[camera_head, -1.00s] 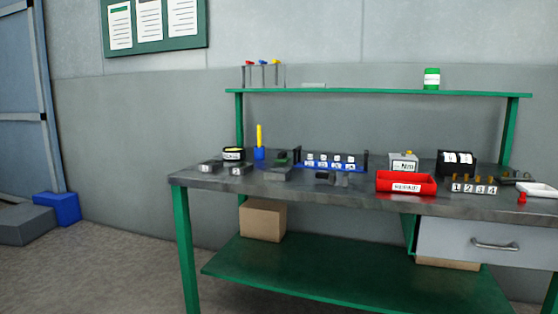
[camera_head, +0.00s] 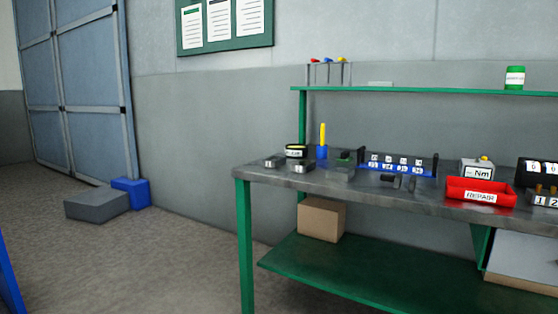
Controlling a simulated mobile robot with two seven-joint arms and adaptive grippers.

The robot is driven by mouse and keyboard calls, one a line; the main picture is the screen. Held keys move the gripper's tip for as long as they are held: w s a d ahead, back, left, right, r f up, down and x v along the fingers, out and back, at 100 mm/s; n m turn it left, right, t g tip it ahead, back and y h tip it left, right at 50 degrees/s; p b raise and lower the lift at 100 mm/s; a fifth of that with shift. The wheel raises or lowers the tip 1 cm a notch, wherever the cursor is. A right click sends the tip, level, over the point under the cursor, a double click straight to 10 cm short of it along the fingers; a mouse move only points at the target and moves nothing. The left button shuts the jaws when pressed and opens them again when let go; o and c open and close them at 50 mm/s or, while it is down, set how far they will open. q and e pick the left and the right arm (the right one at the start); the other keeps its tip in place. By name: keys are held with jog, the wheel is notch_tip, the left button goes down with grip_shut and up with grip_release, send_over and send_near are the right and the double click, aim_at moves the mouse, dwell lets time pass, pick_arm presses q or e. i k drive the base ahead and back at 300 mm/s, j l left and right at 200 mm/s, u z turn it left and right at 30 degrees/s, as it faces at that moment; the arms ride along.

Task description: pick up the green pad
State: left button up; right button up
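A small dark object with some green on it (camera_head: 343,156) lies on the workbench top (camera_head: 275,177), left of the blue numbered rack (camera_head: 395,168). It may be the green pad, but it is too small to tell. No other pad-like green thing shows on the bench top. Neither of my grippers is in view.
A red REPAIR bin (camera_head: 481,192) and a torque box (camera_head: 477,169) stand on the bench's right part. A cardboard box (camera_head: 321,219) sits on the lower shelf. A grey block (camera_head: 98,204) and blue block (camera_head: 131,192) lie on open floor at left.

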aim_at(344, 156)
jog(key=i+j, duration=0.45)
jog(key=j, duration=0.15)
jog(key=i+j, duration=0.5)
jog(key=j, duration=0.15)
jog(key=i+j, duration=0.45)
jog(key=j, duration=0.15)
jog(key=i+j, duration=0.5)
jog(key=j+u, duration=0.05)
jog(key=j, duration=0.1)
